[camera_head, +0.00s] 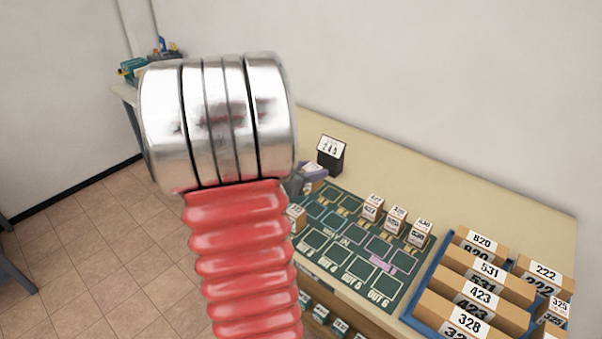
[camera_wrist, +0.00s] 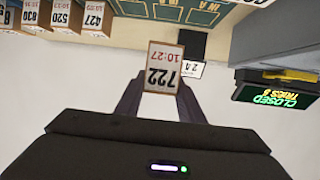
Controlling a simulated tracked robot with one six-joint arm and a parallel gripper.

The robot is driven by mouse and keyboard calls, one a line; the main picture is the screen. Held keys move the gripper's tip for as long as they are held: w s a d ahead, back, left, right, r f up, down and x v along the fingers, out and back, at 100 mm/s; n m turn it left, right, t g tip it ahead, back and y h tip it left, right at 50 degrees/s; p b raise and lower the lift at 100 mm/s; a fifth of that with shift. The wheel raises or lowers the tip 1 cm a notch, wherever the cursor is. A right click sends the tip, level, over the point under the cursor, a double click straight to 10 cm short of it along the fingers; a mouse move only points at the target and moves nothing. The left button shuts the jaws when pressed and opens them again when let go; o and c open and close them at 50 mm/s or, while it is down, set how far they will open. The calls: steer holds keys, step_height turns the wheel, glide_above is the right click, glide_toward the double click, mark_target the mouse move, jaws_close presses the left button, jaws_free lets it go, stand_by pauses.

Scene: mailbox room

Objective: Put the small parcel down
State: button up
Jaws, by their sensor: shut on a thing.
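The small parcel (camera_wrist: 164,65) is a little box with a white label reading 722 and 10:27, upside down in the wrist view. My gripper (camera_wrist: 162,92) is shut on it, one dark finger at each side. In the head view my gripper (camera_head: 311,170) shows just right of my arm, over the left end of the green board (camera_head: 345,262); my arm hides part of it. The board has outlined squares, the front ones marked OUT. It shows at the top of the wrist view (camera_wrist: 150,10). I cannot tell the parcel's height above it.
Three small parcels (camera_head: 396,220) stand along the board's back edge; another (camera_head: 296,217) stands at its left. A black stand (camera_head: 331,157) with a number card is behind. A blue tray (camera_head: 420,310) of numbered boxes is right. A grey unit (camera_wrist: 280,45) reads CLOSED.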

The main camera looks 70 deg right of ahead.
steer(key=w+a+n+t, duration=0.1)
steer(key=w, duration=0.5)
steer(key=w+a+r+n+t+h, duration=0.1)
steer(key=w+a+n+t, duration=0.1)
steer(key=w, duration=0.4)
steer(key=w+a+n+t, duration=0.1)
steer(key=w+t, duration=0.1)
steer(key=w, duration=0.4)
steer(key=shift+w+a+r+n, duration=0.25)
steer(key=shift+w+n, duration=0.05)
steer(key=shift+w, duration=0.05)
steer(key=w+a+r+n+t+y, duration=0.25)
steer(key=w+a+n+t, duration=0.6)
steer(key=w+a, duration=1.5)
steer(key=w+a+r+n+t+y, duration=0.1)
steer(key=w+a, duration=0.4)
steer(key=a, duration=0.8)
steer(key=w+a+r+n+t+y, duration=0.1)
steer(key=w+a+n+t+y, duration=0.3)
steer(key=a, duration=0.9)
steer(key=shift+w+a+r+n+y, duration=0.4)
steer(key=shift+w+n+y, duration=0.3)
steer(key=shift+n, duration=0.25)
steer(key=shift+s+d, duration=0.1)
